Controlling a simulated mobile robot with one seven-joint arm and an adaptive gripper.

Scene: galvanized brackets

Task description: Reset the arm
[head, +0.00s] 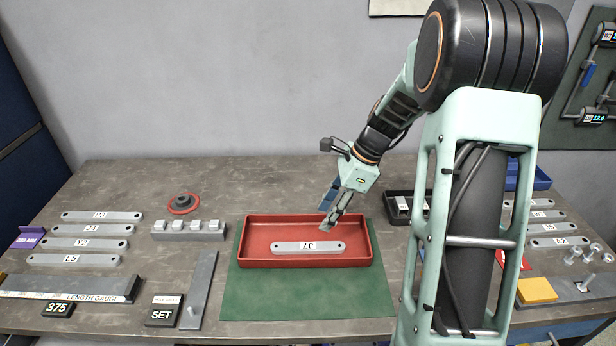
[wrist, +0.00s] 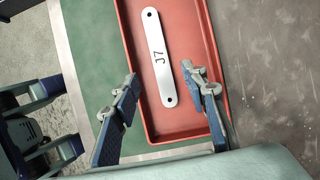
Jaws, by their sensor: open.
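My gripper (head: 332,209) is open and empty above the back right part of a red tray (head: 250,262). In the wrist view its two fingers (wrist: 162,118) stand apart over the near end of the tray (wrist: 197,32). A galvanized bracket (head: 290,248) marked J7 lies flat in the tray, apart from the fingers. The bracket also shows in the wrist view (wrist: 155,40), beyond the fingertips. My arm rises from the right side of the head view and bends down to the gripper.
The tray stands on a green mat (head: 310,300). Several marked brackets (head: 92,230) lie at the left, and more (head: 555,228) at the right. A length gauge (head: 70,288), a SET block (head: 163,311), a grey block row (head: 188,231) and a black bin (head: 395,207) are nearby. My arm hides part of the right side.

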